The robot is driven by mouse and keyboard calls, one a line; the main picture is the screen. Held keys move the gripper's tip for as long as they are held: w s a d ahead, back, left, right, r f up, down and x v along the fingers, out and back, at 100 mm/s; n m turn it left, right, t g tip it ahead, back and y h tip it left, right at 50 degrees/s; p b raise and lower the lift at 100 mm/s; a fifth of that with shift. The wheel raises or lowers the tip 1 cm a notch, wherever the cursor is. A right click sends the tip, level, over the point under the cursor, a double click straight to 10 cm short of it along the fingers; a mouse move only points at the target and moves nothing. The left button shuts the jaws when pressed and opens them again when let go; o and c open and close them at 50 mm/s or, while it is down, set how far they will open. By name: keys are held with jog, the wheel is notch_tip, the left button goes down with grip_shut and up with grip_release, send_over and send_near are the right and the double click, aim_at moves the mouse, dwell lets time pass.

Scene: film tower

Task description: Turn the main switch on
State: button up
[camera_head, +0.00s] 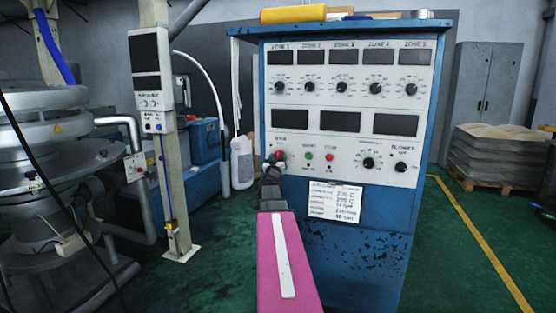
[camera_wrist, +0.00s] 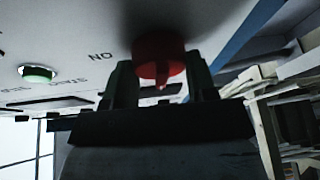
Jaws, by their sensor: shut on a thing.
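The main switch is a red rotary knob (camera_wrist: 160,58) at the lower left of the control panel's white face. In the wrist view it sits between the two fingers of my gripper (camera_wrist: 160,88), which is shut on it. The word "ON" is printed just left of the knob in that view. Which way the knob points is hard to tell.
The blue control cabinet (camera_head: 365,240) carries zone dials, dark displays, a green button (camera_head: 309,156) and a red button (camera_head: 330,158) close right of my gripper. A paper sheet (camera_head: 335,201) hangs below. A post with a control box (camera_head: 152,80) stands left; stacked sacks (camera_head: 500,155) stand right.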

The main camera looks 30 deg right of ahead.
jog(key=m+g+h, duration=0.1)
jog(key=m, duration=0.2)
jog(key=m+g+h, duration=0.1)
jog(key=m, duration=0.2)
jog(key=shift+w+a, duration=0.1)
jog(key=m+g, duration=0.1)
jog(key=m, duration=0.2)
jog(key=m+g+h, duration=0.1)
jog(key=m+g, duration=0.1)
jog(key=m, duration=0.1)
jog(key=shift+m+g+h, duration=0.3)
jog(key=m+g, duration=0.1)
jog(key=m, duration=0.2)
jog(key=m+g, duration=0.1)
jog(key=m, duration=0.2)
jog(key=shift+w+g, duration=0.1)
jog(key=shift+g, duration=0.3)
jog(key=shift+m+g+y, duration=0.4)
jog(key=shift+m+g, duration=0.5)
jog(key=shift+m, duration=1.4)
jog(key=o, duration=0.9)
jog(key=shift+a, duration=0.15)
jog(key=v, duration=1)
jog(key=shift+a+r, duration=0.1)
jog(key=shift+a, duration=0.2)
